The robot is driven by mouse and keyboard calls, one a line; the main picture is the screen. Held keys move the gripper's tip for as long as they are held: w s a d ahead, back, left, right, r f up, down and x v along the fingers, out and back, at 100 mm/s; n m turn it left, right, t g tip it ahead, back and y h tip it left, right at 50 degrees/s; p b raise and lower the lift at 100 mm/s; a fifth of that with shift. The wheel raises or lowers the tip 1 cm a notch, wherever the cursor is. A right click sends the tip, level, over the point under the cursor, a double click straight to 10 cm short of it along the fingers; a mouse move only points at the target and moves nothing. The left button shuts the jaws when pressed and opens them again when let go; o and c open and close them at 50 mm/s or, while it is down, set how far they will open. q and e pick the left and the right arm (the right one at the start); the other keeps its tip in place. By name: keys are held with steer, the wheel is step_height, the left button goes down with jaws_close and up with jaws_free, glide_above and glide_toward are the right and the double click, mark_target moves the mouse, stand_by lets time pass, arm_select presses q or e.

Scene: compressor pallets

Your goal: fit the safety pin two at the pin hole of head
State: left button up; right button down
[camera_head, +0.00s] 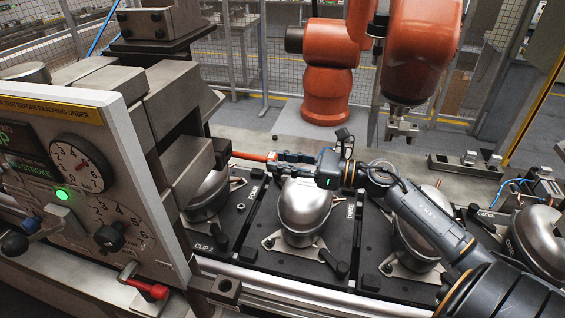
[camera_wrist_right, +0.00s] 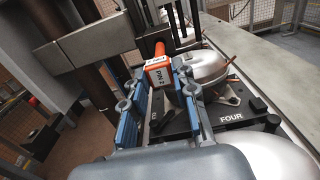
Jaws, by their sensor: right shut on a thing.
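The orange safety pin two (camera_head: 254,156) shows between my right gripper and the steel press head (camera_head: 185,165) in the head view. In the right wrist view its orange block (camera_wrist_right: 157,73) carries a "PIN 2" label. My right gripper (camera_head: 284,160) is shut on this block, with its blue-padded fingers (camera_wrist_right: 162,86) on either side in the wrist view. The pin's far end points left and lies close to the dark right side of the head. I cannot tell whether it touches or enters the head. The pin hole is hidden. My left gripper is not in view.
Silver domed compressors, one (camera_head: 305,205) below my right gripper, stand on dark pallets along the line. A control panel (camera_head: 85,175) with a dial and green light stands at the left. An orange robot arm (camera_head: 328,85) stands behind.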

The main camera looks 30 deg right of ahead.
mark_target(243, 155)
steer(key=shift+x, duration=4.8)
steer(key=c, duration=1)
jaws_free()
steer(key=shift+s+d, duration=0.15)
steer(key=shift+s+d, duration=0.15)
steer(key=shift+s, duration=0.05)
steer(key=v, duration=1.1)
steer(key=shift+s+r, duration=0.1)
